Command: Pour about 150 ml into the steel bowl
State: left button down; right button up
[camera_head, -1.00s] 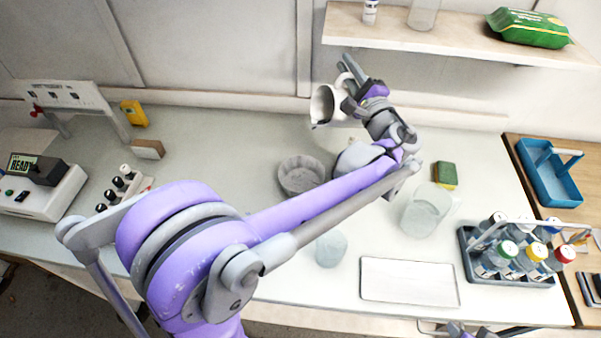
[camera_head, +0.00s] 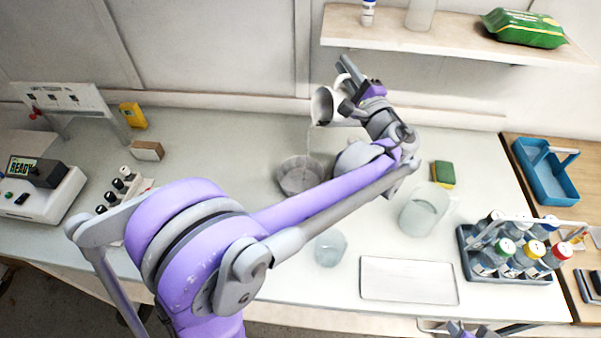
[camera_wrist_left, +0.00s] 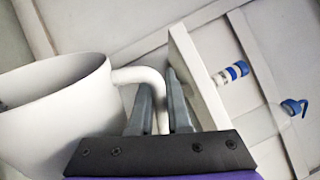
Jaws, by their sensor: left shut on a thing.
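My left gripper (camera_head: 352,88) is shut on the handle of a white jug (camera_head: 328,106), held above the bench. The jug is tilted with its mouth toward the left, and a thin stream falls from its lip toward the steel bowl (camera_head: 300,176). The grey steel bowl stands on the bench below, partly hidden by my left forearm. In the left wrist view the jug (camera_wrist_left: 60,115) fills the left side, its handle between the fingers (camera_wrist_left: 160,108). How much liquid is in the bowl I cannot tell. Part of my right gripper (camera_head: 470,331) shows at the bottom edge; its jaw state is unclear.
A clear beaker (camera_head: 330,248), a larger clear jug (camera_head: 424,211), a sponge (camera_head: 444,173) and a white tray (camera_head: 408,281) are on the bench. A bottle rack (camera_head: 510,278) stands at the right. A shelf (camera_head: 450,45) runs above at the back.

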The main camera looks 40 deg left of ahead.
pick_arm(q)
jog(key=shift+s+a+n, duration=0.35)
jog(key=shift+s+n, duration=0.15)
pick_arm(e)
jog(key=shift+s+a+r, duration=0.1)
jog(key=shift+s+r, duration=0.1)
jog(key=shift+s, duration=0.2)
jog(key=shift+s+r, duration=0.1)
jog(key=shift+s, duration=0.1)
dwell(0.5)
